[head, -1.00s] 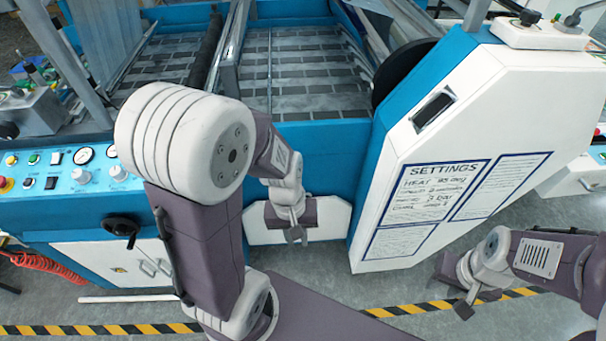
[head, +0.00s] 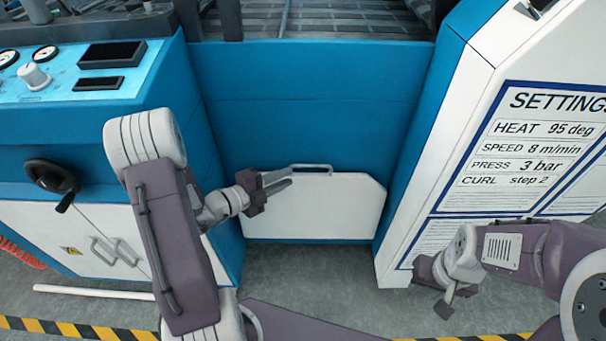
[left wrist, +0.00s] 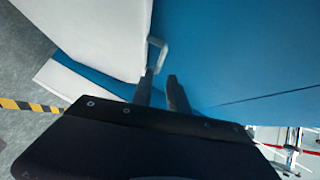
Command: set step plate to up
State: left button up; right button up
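The step plate looks to be the white panel (head: 325,208) low on the blue machine front. It stands roughly upright against the front, with a bar handle (head: 300,167) along its top edge. In the left wrist view the white panel (left wrist: 100,30) is at the top left, with the handle (left wrist: 158,50) at its edge. My left gripper (head: 284,181) is open and empty just beside the handle's left end; its fingertips (left wrist: 162,82) show apart, close to the handle. I cannot tell whether they touch it. My right gripper (head: 447,303) hangs low at the right; its fingers are unclear.
A blue control panel (head: 65,115) with knobs and gauges is at the left, above a white cabinet (head: 90,235) with a black crank (head: 50,176). A settings board (head: 545,140) reads "CURL step 2". A white rod (head: 95,291) and striped tape (head: 70,328) lie on the floor.

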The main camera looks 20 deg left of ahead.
aim_at(311, 167)
pick_arm(q)
jog(key=b+x, duration=0.4)
jog(key=x, duration=0.4)
jog(key=shift+w+d+f, duration=0.15)
jog(key=shift+d+f, duration=0.05)
jog(key=shift+d, duration=0.1)
jog(key=shift+w+d+r, duration=0.1)
jog(key=shift+w, duration=0.1)
grip_shut()
dwell(0.7)
